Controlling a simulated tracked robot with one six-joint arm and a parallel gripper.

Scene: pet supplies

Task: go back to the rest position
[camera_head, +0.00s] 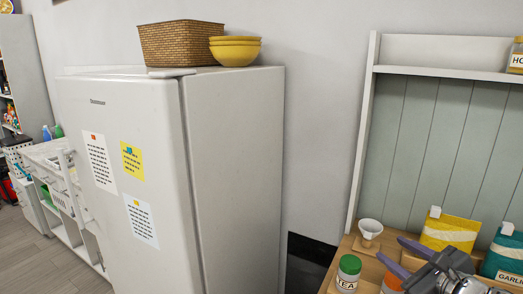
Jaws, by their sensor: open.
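My gripper (394,254) is at the lower right, over the wooden counter (344,246). Its two purple-grey fingers point left and are spread apart, with nothing seen between them. A small white cup (369,229) stands just beyond the fingertips. A jar labelled TEA with a green lid (348,272) stands below and left of the fingers. An orange-lidded jar (392,283) is just below the gripper, cut off by the frame. A yellow bag (449,231) stands behind the gripper, and the gripper's body covers part of the view there.
A teal bag labelled GARLIC (503,259) stands at the right, close to my gripper. A white shelf (440,72) runs above the counter. A large white fridge (232,170) carries a wicker basket (178,43) and yellow bowls (235,51). Open floor (28,265) shows at lower left.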

